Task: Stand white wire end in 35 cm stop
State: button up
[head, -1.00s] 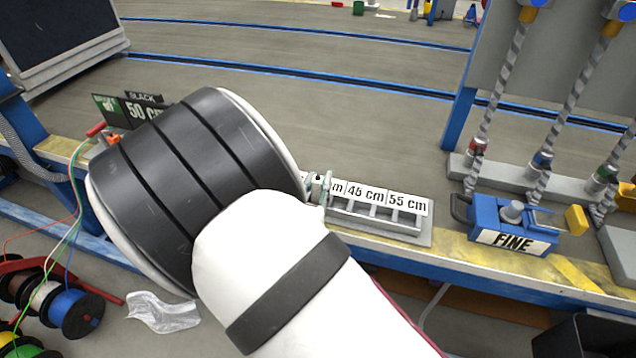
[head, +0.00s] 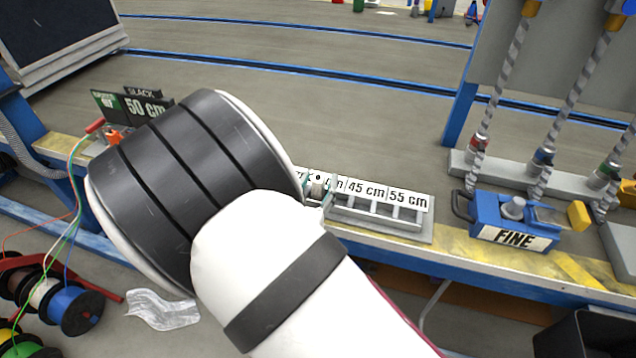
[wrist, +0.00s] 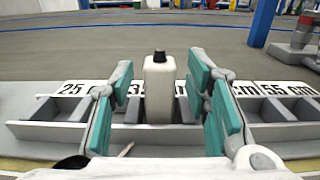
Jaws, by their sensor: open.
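The white wire end (wrist: 160,88) is a white block with a black top. In the wrist view it stands upright at the 35 cm place of the stop rack, in front of a label partly hidden by it. The stop rack (wrist: 45,133) has open compartments and also shows in the head view (head: 428,232). My gripper (wrist: 161,78) is open, its teal-padded fingers on either side of the wire end with gaps visible. In the head view my arm hides most of the gripper and the rack's left part. How deep the wire end sits is hard to see.
A blue box marked FINE (head: 510,225) stands right of the rack, near hanging twisted cables (head: 565,90). A black 50 cm sign (head: 145,108) is at the left. Wire spools (head: 75,308) are below the bench edge. The grey surface behind the rack is clear.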

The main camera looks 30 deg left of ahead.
jog(key=v, duration=1.1)
jog(key=shift+s, duration=0.25)
jog(key=shift+d, duration=0.15)
